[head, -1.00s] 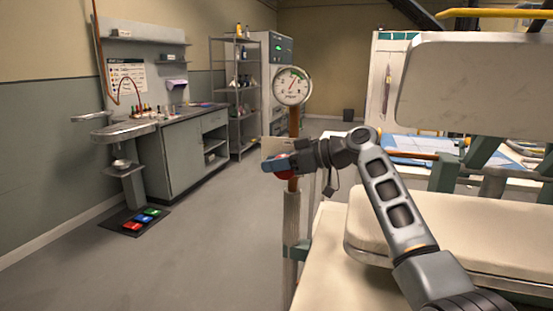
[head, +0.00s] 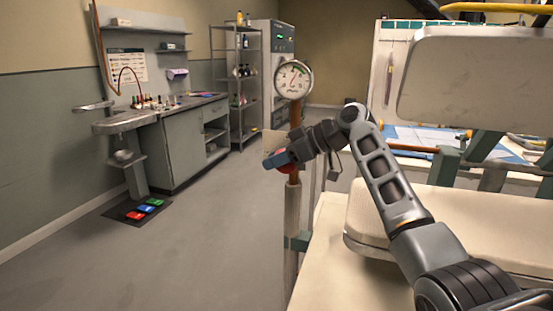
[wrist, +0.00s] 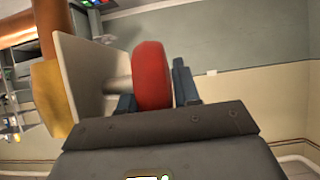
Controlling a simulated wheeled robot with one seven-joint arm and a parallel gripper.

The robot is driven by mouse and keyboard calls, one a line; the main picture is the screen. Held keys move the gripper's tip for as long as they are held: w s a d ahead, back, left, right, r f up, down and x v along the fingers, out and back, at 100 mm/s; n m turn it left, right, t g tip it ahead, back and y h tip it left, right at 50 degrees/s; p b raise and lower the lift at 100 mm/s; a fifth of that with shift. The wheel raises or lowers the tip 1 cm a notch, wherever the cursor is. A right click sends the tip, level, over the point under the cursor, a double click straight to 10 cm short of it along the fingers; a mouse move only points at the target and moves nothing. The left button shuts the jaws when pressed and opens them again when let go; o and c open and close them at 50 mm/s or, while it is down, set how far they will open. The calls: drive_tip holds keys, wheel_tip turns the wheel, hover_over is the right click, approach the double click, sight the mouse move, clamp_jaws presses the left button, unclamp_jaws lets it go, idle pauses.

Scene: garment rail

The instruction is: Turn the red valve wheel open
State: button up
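The red valve wheel (wrist: 153,75) stands edge-on in the wrist view, on a short pale stem from a light plate (wrist: 92,72). My gripper (wrist: 155,90) has one dark blue finger on each side of the wheel's rim, and both look in contact with it. In the head view my gripper (head: 276,159) covers most of the wheel (head: 288,163), leaving a little red visible. The wheel sits on an upright copper pipe (head: 295,114) below a round dial gauge (head: 293,79).
A padded bench (head: 455,230) and a large pale panel (head: 475,80) lie on the right, close to my arm. A counter (head: 178,150) and a metal shelf rack (head: 238,85) stand at the back left.

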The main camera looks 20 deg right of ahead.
drive_tip(key=o, duration=0.3)
drive_tip(key=v, duration=0.7)
drive_tip(key=shift+s+d+r+b, duration=0.2)
drive_tip(key=shift+s+d+b, duration=0.1)
drive_tip(key=shift+b, duration=0.15)
